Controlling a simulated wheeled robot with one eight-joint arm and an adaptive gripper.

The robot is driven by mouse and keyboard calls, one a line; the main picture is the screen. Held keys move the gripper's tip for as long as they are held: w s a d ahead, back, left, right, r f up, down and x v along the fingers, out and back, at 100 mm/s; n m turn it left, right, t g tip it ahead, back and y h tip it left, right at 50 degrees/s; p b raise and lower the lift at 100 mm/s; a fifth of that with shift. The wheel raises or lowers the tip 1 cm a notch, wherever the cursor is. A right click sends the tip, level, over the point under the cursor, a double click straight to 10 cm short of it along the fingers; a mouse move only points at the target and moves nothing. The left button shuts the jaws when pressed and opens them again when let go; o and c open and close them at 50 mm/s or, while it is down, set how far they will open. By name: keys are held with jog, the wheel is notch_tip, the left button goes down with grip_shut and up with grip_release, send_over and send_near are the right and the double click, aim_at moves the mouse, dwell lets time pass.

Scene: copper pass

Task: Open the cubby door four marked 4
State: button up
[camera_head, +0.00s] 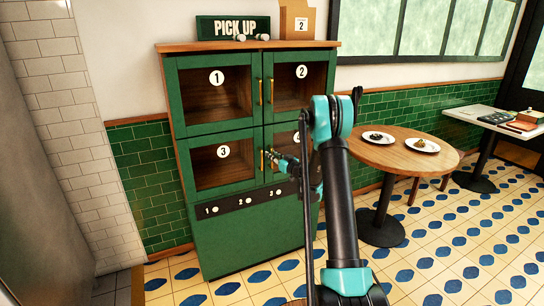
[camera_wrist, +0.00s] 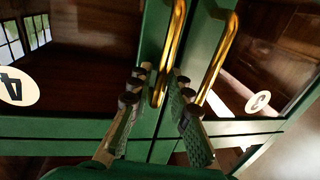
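The green cabinet (camera_head: 240,232) has glazed doors with round number discs. Door four (camera_head: 283,136) is at the lower right, shut, and partly hidden by my arm. In the wrist view its disc 4 (camera_wrist: 15,87) shows upside down at the left. Its brass handle (camera_wrist: 177,30) is a vertical bar beside the centre seam. My gripper (camera_wrist: 160,78) is open, with one finger on each side of the end of this handle. A small gap seems to show; contact is unclear. In the head view my gripper (camera_head: 272,156) is at the handle, side-on.
The handle of door three (camera_wrist: 218,62) stands close beside my right finger in the wrist view. Doors one (camera_head: 215,95) and two (camera_head: 297,85) are shut above. A round table (camera_head: 405,158) with two plates stands right of my arm.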

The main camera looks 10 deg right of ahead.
jog(key=shift+c, duration=0.4)
grip_shut()
